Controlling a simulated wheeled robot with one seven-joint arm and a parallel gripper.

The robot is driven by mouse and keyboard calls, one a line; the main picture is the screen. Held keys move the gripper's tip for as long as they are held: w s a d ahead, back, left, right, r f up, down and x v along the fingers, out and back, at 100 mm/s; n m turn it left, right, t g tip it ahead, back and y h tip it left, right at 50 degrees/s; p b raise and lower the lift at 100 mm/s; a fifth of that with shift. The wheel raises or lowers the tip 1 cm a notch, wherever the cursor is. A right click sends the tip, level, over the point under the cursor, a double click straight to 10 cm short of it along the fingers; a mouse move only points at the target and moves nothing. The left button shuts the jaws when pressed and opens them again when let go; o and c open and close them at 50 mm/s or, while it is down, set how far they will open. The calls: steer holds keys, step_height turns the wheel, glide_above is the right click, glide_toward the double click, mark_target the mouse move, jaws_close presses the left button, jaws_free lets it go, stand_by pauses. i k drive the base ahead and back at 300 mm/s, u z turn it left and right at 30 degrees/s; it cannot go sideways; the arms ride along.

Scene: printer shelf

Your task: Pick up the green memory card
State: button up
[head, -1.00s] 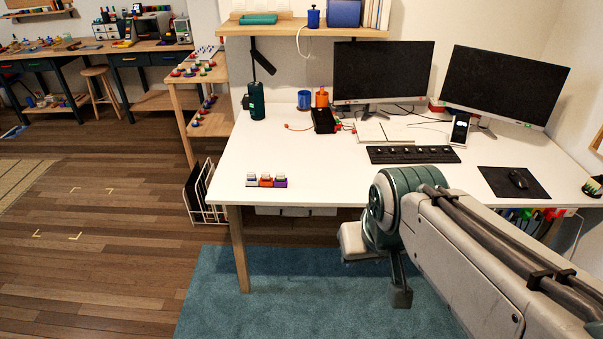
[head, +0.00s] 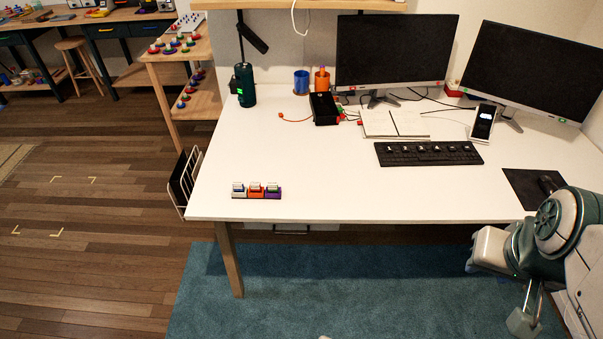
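Three small blocks, white (head: 239,194), orange (head: 256,194) and purple (head: 273,195), stand in a row near the front left edge of the white desk. Each has a small pale piece upright on top, perhaps a card. The piece on the purple block (head: 273,188) looks partly green, but it is too small to be sure that it is the green memory card. My gripper (head: 525,322) seems to show only in part at the lower right, below my arm's joint and in front of the desk. It is far from the blocks. Its opening cannot be made out.
The desk (head: 330,195) is clear around the blocks. Farther back are a dark green cylinder (head: 245,85), a black box (head: 324,108), an open notebook (head: 394,123), a keyboard (head: 428,153) and two monitors (head: 393,50). A wire rack (head: 184,182) stands by the left edge.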

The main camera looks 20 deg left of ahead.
mark_target(273, 187)
steer(key=u, duration=0.05)
steer(key=i, duration=0.6)
steer(key=u, duration=0.9)
steer(key=i, duration=0.45)
steer(key=u, duration=0.5)
